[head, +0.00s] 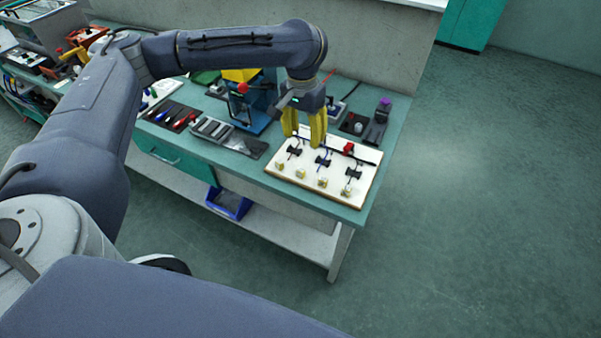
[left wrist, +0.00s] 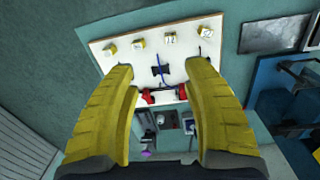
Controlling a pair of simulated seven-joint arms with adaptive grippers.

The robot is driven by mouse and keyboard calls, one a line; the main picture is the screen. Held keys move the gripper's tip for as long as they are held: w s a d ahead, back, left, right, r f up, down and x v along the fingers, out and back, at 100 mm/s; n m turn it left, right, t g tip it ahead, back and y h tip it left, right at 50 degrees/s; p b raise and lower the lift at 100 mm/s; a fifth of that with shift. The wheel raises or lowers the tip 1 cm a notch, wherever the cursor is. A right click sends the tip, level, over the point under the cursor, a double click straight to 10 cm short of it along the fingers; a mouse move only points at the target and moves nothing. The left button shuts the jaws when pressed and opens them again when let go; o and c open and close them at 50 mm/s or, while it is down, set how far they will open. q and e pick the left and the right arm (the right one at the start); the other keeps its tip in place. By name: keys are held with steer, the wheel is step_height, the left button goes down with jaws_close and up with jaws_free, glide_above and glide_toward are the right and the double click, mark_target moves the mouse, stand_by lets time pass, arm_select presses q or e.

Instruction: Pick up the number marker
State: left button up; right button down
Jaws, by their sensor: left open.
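Several small cream blocks with dark marks stand in a row along the near edge of a white board (head: 335,193); one is a marker block (head: 322,183). In the left wrist view the same row runs across the top, and one marker block (left wrist: 170,38) shows a dark number-like mark that I cannot read surely. My left gripper (head: 303,136) is open with yellow fingers pointing down over the far left part of the board. The blocks lie apart from the fingertips. My right gripper is out of view.
On the board are black clips (head: 353,173), a dark line and a red fitting (head: 348,149). A grey tray (head: 213,129) and a blue stand (head: 252,120) lie left of the board. A black holder with a purple top (head: 382,108) stands behind it. The floor right is clear.

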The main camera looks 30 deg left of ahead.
arm_select(q)
steer(key=a, duration=0.1)
glide_above(300, 170)
steer(key=shift+y, duration=0.3)
steer(key=f, duration=1.1)
steer(key=shift+s+d, duration=0.15)
steer(key=shift+d, duration=0.05)
steer(key=shift+w+a+f, duration=0.1)
steer(key=shift+w+f, duration=0.05)
steer(key=shift+f, duration=1.45)
steer(key=shift+w+a+f, duration=0.1)
steer(key=shift+f, duration=1.5)
steer(key=shift+c, duration=0.2)
jaws_close()
